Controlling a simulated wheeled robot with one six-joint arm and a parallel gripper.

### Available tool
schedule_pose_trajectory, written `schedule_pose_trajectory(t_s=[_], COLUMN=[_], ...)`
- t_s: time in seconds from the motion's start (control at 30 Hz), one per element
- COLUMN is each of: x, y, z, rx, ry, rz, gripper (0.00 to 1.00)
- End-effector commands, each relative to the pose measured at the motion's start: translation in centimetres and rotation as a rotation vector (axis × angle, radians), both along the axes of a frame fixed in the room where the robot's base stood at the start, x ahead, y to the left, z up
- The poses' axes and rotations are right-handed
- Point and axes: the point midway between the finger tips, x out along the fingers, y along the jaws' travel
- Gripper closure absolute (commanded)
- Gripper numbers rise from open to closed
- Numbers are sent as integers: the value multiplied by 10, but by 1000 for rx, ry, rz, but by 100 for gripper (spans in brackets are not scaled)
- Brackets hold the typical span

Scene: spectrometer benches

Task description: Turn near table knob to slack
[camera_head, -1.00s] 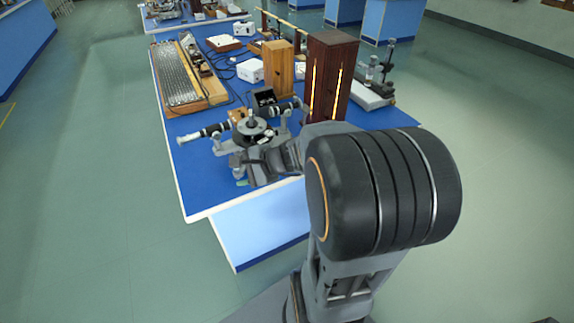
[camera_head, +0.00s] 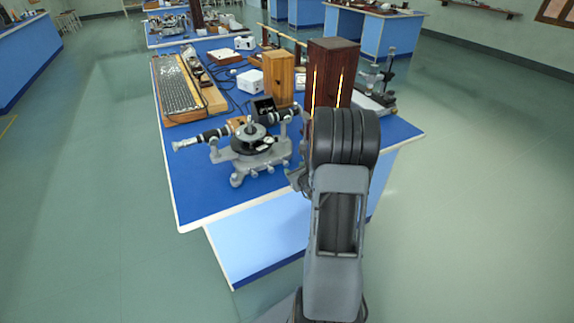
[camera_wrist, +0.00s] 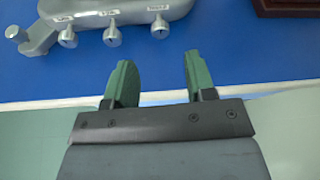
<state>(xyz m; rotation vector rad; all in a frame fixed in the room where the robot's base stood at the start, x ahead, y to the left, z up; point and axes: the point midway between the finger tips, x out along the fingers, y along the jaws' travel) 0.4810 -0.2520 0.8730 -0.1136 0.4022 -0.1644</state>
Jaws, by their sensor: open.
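The grey spectrometer (camera_head: 252,146) stands upright on the blue bench top, with a black round table and two telescope tubes. Its base edge (camera_wrist: 110,10) shows at the top of the wrist view. Three small silver knobs stick out of it: a left knob (camera_wrist: 67,38), a middle knob (camera_wrist: 112,37) and a right knob (camera_wrist: 160,28).
The white bench edge (camera_wrist: 40,103) runs beneath my fingers. A dark wooden box (camera_head: 330,72) stands behind my arm; its base corner (camera_wrist: 288,8) shows in the wrist view. A lighter wooden box (camera_head: 278,77) stands beside it.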

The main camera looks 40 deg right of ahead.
Motion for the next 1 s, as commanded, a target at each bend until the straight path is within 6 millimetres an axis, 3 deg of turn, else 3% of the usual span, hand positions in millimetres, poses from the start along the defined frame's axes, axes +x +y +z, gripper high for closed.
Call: schedule_pose_trajectory(t_s=[0.2,0.43,0.93,1.0], x=[37,62,72,72], y=[-7,-12,-14,-14], z=[-15,-25,-30,-30], rx=[-2,-2,-2,-2], ry=[1,0,-1,-1], rz=[4,3,2,2], gripper=[50,50,50,56])
